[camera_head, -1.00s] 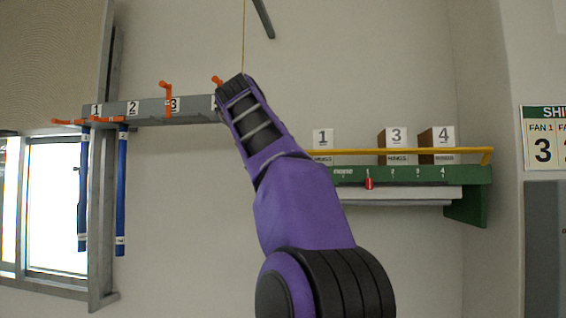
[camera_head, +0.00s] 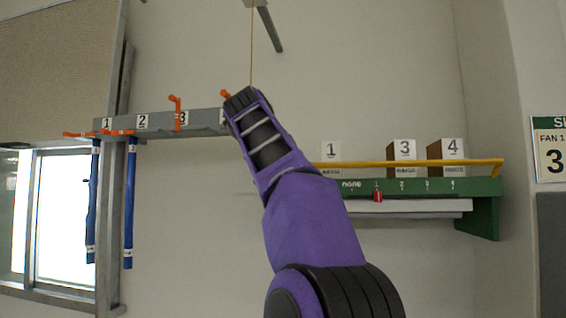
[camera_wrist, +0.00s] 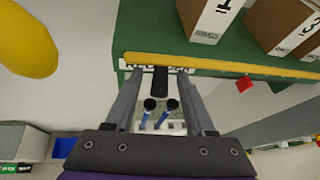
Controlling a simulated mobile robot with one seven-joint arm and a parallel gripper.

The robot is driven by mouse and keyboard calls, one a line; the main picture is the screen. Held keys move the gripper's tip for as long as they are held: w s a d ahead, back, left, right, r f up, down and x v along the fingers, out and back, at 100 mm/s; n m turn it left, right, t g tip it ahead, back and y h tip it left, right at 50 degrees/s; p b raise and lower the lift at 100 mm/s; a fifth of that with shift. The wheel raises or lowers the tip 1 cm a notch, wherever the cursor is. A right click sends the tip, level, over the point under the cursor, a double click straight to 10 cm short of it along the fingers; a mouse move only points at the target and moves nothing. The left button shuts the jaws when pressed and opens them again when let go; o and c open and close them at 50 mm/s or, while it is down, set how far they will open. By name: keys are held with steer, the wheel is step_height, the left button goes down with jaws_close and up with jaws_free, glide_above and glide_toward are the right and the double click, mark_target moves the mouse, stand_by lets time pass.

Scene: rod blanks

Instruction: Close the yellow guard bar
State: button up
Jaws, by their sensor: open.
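The yellow guard bar (camera_head: 420,163) runs nearly level along the front of the green shelf (camera_head: 485,187), before the numbered boxes. Its left end is hidden behind my arm in the head view. In the wrist view the bar (camera_wrist: 225,66) crosses just beyond my fingertips along the shelf edge (camera_wrist: 150,40). My gripper (camera_wrist: 160,82) is open, its two fingers apart below the bar. A short dark cylinder (camera_wrist: 160,80) shows between the fingers; I cannot tell what it belongs to. I cannot make out the gripper in the head view.
Boxes 1 (camera_head: 330,152), 3 (camera_head: 401,152) and 4 (camera_head: 447,152) stand on the shelf. A red marker (camera_head: 378,196) sits on its front. A grey rack (camera_head: 160,124) at left has orange latches and blue rods (camera_head: 130,205). A rounded yellow thing (camera_wrist: 28,40) is close in the wrist view.

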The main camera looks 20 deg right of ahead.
steer(key=v, duration=1.7)
